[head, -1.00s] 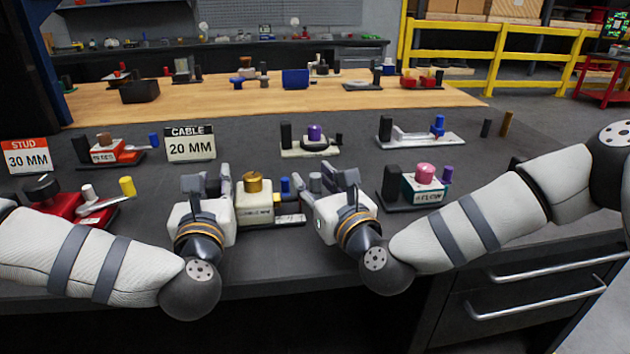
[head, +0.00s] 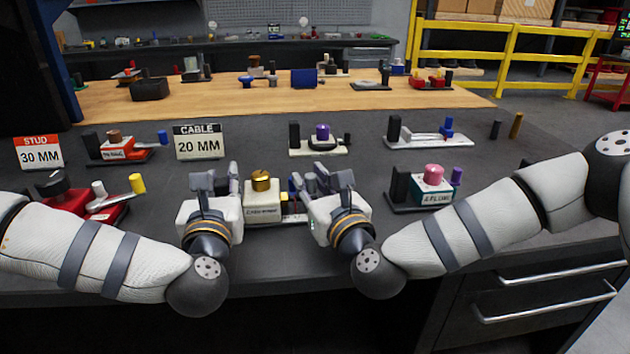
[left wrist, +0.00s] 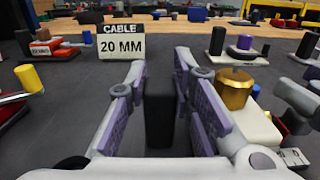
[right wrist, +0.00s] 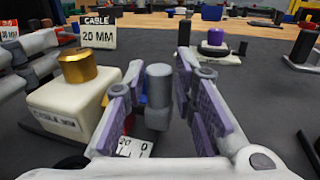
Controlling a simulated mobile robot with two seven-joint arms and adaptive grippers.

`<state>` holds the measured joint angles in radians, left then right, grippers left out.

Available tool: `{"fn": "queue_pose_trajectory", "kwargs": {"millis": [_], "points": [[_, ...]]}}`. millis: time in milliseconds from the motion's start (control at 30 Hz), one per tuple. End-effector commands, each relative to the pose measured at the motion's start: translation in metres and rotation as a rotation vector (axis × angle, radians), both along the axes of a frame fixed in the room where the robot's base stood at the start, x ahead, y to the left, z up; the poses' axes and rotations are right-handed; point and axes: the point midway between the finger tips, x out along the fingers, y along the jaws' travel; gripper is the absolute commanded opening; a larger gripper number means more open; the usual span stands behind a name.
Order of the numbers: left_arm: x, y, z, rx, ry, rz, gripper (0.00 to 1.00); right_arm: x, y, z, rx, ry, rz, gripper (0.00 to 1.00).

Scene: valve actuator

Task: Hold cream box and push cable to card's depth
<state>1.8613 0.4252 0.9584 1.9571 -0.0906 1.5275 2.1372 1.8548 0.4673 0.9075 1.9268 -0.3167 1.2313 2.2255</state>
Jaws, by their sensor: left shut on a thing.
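The cream box (head: 263,208) with a brass knob (head: 261,181) stands between my grippers; it also shows in the right wrist view (right wrist: 68,107). My left gripper (head: 213,182) is shut on a black upright block (left wrist: 160,115) left of the box. My right gripper (head: 324,180) is open, right of the box. A grey cylinder (right wrist: 158,92) appears between its fingers, with no clear contact. A scale strip (right wrist: 134,147) with numbers lies below it. Blue and red parts beside the cylinder are partly hidden. The card (head: 199,142) reads "CABLE 20 MM".
A "STUD 30 MM" card (head: 39,153) and a red fixture (head: 85,202) stand at left. A teal and white fixture with a pink knob (head: 433,172) stands right of my right gripper. More fixtures stand behind; bare dark tabletop lies between.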

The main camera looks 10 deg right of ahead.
Motion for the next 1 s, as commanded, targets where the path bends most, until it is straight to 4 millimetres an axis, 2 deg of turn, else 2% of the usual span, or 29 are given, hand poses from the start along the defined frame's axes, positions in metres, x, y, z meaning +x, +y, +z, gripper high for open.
{"fn": "queue_pose_trajectory", "kwargs": {"millis": [367,467,600,733,833,1000], "points": [[0.0,-0.001,0.0,0.002,0.001,-0.002,0.0,-0.005,-0.002,-0.001,-0.002,0.001,-0.002,0.38],[0.0,-0.001,0.0,0.002,0.001,-0.002,0.0,-0.023,-0.008,-0.001,0.0,0.004,-0.002,0.38],[0.0,-0.001,-0.001,0.002,0.001,-0.002,0.0,-0.062,-0.018,-0.002,0.001,0.005,-0.001,0.38],[0.0,-0.001,0.0,0.002,0.001,-0.002,0.0,-0.092,-0.027,-0.001,0.0,0.004,-0.001,0.38],[0.0,-0.001,0.0,0.002,0.001,-0.002,0.0,-0.107,-0.031,-0.001,-0.001,0.002,-0.001,0.38],[0.0,-0.001,0.0,0.002,0.001,-0.002,0.0,-0.116,-0.034,0.0,-0.002,-0.001,-0.002,0.38]]}}
